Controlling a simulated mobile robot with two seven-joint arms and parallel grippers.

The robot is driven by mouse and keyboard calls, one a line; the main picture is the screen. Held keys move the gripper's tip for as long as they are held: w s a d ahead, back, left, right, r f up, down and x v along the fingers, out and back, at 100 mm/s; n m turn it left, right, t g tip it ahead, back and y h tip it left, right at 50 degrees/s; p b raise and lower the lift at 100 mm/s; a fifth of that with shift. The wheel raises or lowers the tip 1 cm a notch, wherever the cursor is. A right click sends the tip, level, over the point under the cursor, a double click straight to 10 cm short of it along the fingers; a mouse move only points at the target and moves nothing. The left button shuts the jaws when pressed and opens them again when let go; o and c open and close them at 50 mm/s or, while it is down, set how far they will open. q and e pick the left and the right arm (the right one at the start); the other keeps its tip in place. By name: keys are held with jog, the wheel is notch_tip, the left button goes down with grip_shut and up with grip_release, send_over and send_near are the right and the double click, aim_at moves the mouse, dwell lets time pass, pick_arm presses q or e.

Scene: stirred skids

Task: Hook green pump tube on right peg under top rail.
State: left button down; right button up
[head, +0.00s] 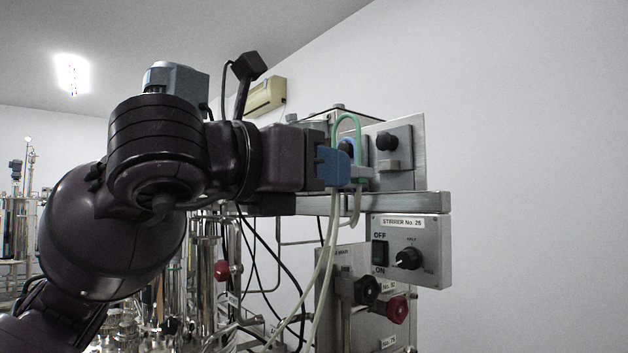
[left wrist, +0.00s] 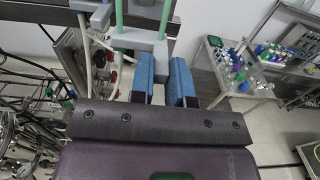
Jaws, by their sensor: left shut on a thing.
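The green pump tube (head: 346,118) forms an upright loop just above the top rail (head: 410,202), in front of the grey pump panel. Pale tubing (head: 329,250) hangs down from its lower ends. My left gripper (head: 345,170) reaches in from the left with its blue fingers at the base of the loop, shut on the tube's grey end piece. In the left wrist view the green tube (left wrist: 119,18) rises beyond the fingers (left wrist: 163,82), with the grey piece by the fingertips. I cannot make out the right peg under the rail. My right gripper is not in view.
Below the rail are a stirrer control box (head: 412,250), a black knob (head: 367,290) and a red knob (head: 397,309). Black cables hang behind. Steel vessels (head: 205,265) crowd the lower left. Open space and a bare wall lie to the right.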

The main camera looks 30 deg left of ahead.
aim_at(369, 178)
pick_arm(q)
jog(key=shift+b+x, duration=0.75)
jog(key=shift+x, duration=1.5)
dwell(0.6)
jog(key=shift+w+d+b, duration=0.15)
jog(key=shift+w+b, duration=0.15)
jog(key=shift+w, duration=0.05)
jog(key=shift+b+x, duration=0.6)
jog(key=shift+x, duration=1)
dwell(0.9)
jog(key=shift+f+b, duration=0.35)
jog(key=shift+b, duration=0.05)
dwell(0.8)
dwell(0.4)
jog(key=c, duration=1)
grip_release()
jog(key=shift+o, duration=0.4)
